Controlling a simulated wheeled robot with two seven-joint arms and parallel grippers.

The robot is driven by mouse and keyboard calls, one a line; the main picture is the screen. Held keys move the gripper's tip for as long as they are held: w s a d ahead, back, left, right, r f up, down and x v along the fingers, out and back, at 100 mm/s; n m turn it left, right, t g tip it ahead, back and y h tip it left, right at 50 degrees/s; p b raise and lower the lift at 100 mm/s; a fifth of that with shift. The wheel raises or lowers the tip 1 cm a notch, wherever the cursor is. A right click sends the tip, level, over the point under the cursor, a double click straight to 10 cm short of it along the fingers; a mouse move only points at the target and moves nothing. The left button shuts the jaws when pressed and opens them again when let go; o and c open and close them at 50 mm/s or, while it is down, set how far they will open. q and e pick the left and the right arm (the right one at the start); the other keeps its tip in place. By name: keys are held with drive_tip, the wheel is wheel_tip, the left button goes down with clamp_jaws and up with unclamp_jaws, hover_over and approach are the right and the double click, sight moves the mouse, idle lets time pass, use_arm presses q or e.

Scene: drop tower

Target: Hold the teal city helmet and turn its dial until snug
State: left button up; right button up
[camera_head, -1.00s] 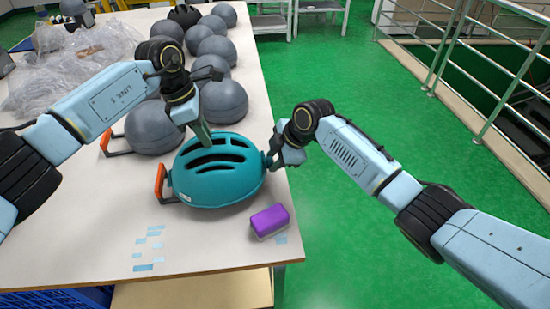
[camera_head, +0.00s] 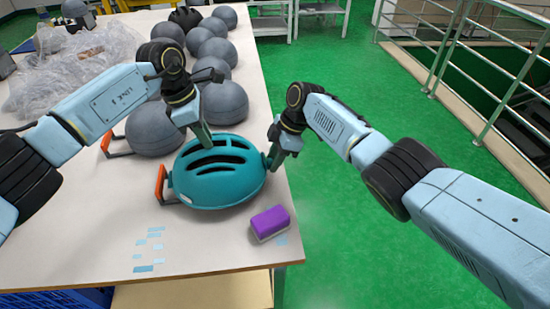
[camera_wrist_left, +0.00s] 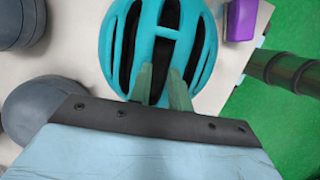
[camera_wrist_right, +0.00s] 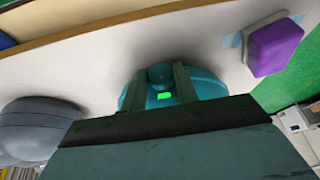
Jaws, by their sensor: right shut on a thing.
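The teal helmet (camera_head: 218,185) sits near the table's right edge, its dark vents facing up. It also shows in the left wrist view (camera_wrist_left: 190,62). My left gripper (camera_head: 207,140) comes down on the helmet's far upper side. Its two fingers (camera_wrist_left: 161,72) stand apart over the vents, and I cannot tell how firmly they touch the shell. My right gripper (camera_head: 270,163) is at the helmet's right end, shut on the round dial (camera_wrist_right: 160,75). A small green light shows just below the dial in the right wrist view.
A purple and white block (camera_head: 270,222) lies on the table close to the helmet. Pale blue tape marks (camera_head: 148,250) are on the clear front area. Green floor lies to the right.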

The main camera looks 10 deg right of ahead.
drive_tip(key=shift+s+d+f+g, duration=0.1)
drive_tip(key=shift+d+f+g, duration=0.05)
drive_tip(key=shift+g, duration=0.25)
drive_tip(key=o, duration=1)
drive_tip(key=shift+d+r, duration=0.1)
drive_tip(key=shift+r, duration=0.5)
drive_tip(key=v, duration=1.1)
